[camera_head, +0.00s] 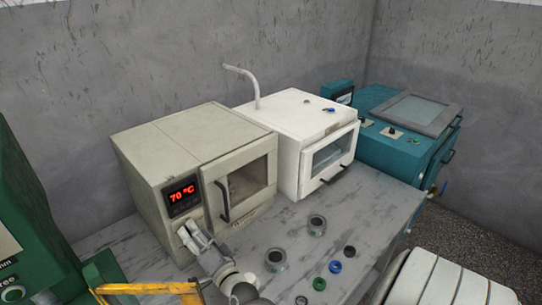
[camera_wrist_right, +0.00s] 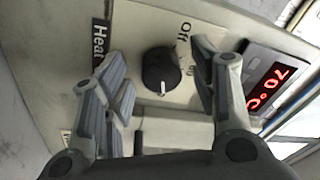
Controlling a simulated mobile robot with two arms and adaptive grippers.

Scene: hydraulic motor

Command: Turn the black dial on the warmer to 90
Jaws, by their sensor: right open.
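The beige warmer (camera_head: 205,150) stands on the grey table, with its door shut and a red display (camera_head: 183,195) reading 70 °C. The display also shows in the right wrist view (camera_wrist_right: 268,86). The black dial (camera_wrist_right: 161,70) is on the front panel, with a white pointer mark; "Off" is printed beside it. My right gripper (camera_head: 193,240) is at the warmer's front, below the display, and hides the dial in the head view. In the right wrist view it (camera_wrist_right: 158,84) is open, its fingers on either side of the dial with visible gaps. My left gripper is out of view.
A white oven (camera_head: 290,125) and a teal machine (camera_head: 400,152) stand to the right. Several dark, blue and green rings lie on the table (camera_head: 375,200) in front. A green machine (camera_head: 28,215) is at the left, with a yellow bar (camera_head: 150,289) below.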

